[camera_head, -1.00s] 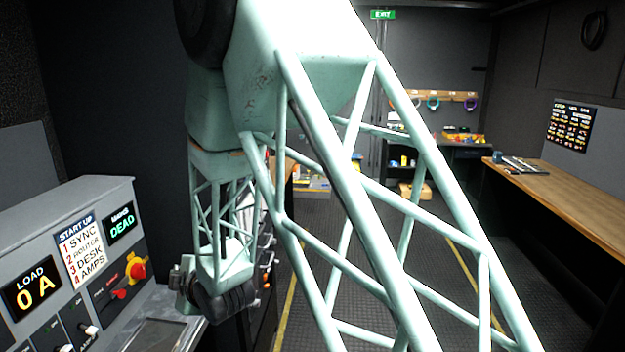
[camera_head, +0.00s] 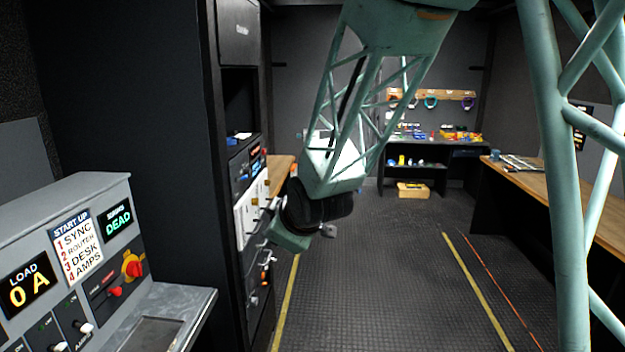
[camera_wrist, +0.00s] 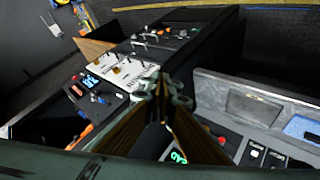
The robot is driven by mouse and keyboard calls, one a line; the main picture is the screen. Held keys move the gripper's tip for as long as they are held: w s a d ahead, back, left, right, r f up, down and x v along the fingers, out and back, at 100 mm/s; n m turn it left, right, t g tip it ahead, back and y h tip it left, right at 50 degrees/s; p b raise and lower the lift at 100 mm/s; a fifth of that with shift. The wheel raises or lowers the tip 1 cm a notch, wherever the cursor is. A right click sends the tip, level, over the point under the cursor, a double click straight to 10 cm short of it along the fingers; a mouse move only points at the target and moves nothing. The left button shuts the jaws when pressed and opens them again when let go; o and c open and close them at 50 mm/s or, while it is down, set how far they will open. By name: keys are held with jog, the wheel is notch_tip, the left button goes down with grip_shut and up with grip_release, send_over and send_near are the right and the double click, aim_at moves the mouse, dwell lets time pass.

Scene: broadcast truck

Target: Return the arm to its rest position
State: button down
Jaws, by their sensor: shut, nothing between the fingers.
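My arm crosses the head view as pale green lattice links. One link (camera_head: 575,180) runs down the right side, and the forearm (camera_head: 350,120) hangs near the middle, ending in a dark wrist joint (camera_head: 318,208). This wrist is above the aisle floor, just right of the equipment rack in the picture. The fingers cannot be made out in the head view. In the wrist view, my gripper (camera_wrist: 163,92) has its fingertips together with nothing between them. It is apart from the panels seen beyond it.
The rack (camera_head: 250,210) with switches and cables stands left of the wrist. A grey power console (camera_head: 70,255) with a "0 A" load display and a "DEAD" mains display is at front left. A wooden desk (camera_head: 530,180) lines the right. The aisle floor (camera_head: 370,290) is clear.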

jog(key=s+d+r+m+g+h+b, duration=0.15)
jog(key=s+d+r+m, duration=0.25)
jog(key=s+d, duration=0.65)
jog(key=s+d+r+m+g+h, duration=0.15)
jog(key=s+d+r+m, duration=0.25)
jog(key=s+d, duration=0.65)
jog(key=s+d+m+g, duration=0.1)
jog(key=s+d+m, duration=0.2)
jog(key=s, duration=1)
jog(key=s+d+m+g+h, duration=0.1)
jog(key=s+d+m, duration=0.2)
jog(key=s, duration=1)
jog(key=d, duration=0.3)
jog(key=shift+r+b, duration=0.25)
jog(key=shift+b, duration=0.05)
